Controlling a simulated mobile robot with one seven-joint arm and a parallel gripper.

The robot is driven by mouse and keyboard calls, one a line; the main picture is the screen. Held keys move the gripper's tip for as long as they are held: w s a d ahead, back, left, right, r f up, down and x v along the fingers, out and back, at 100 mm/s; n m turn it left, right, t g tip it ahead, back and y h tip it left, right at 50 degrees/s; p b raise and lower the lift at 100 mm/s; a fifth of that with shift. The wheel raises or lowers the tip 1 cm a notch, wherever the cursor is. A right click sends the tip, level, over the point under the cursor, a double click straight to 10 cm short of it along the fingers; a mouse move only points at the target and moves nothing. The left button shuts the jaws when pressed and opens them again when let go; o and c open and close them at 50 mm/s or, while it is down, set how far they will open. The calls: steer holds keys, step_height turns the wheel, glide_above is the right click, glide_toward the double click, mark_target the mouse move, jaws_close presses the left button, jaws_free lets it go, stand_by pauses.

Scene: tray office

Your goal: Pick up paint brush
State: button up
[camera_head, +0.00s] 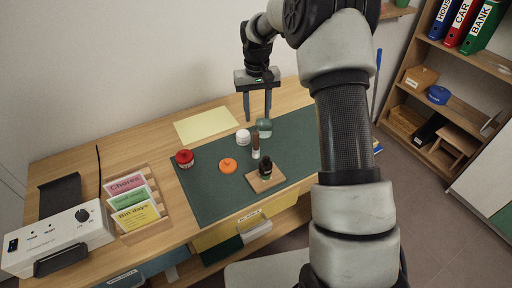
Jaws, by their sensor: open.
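My gripper (257,118) is open and empty, pointing down above the back part of the green mat (215,195) on the desk. Its two dark fingers are apart. I cannot clearly make out a paint brush. A slim brown upright item (256,147) stands on the mat below and in front of the fingers; it is too small to tell whether it is the brush. A grey-green cup-like item (264,124) stands close behind it, near the right fingertip. My arm hides the right end of the desk.
On the mat are a white jar (243,137), a red jar (184,159), an orange disc (228,166) and a dark bottle (265,172) on a wooden block. Yellow paper (206,125) lies behind. A card tray (134,206) and control box (58,241) stand left; shelves (455,100) right.

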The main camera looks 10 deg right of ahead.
mark_target(256, 141)
step_height(256, 141, down, 9)
steer(key=shift+r, duration=0.1)
steer(key=shift+w+a+f, duration=0.1)
steer(key=shift+w+f, duration=0.05)
steer(key=shift+f, duration=1.2)
steer(key=shift+w+a+f, duration=0.1)
steer(key=shift+f, duration=1.2)
jaws_close()
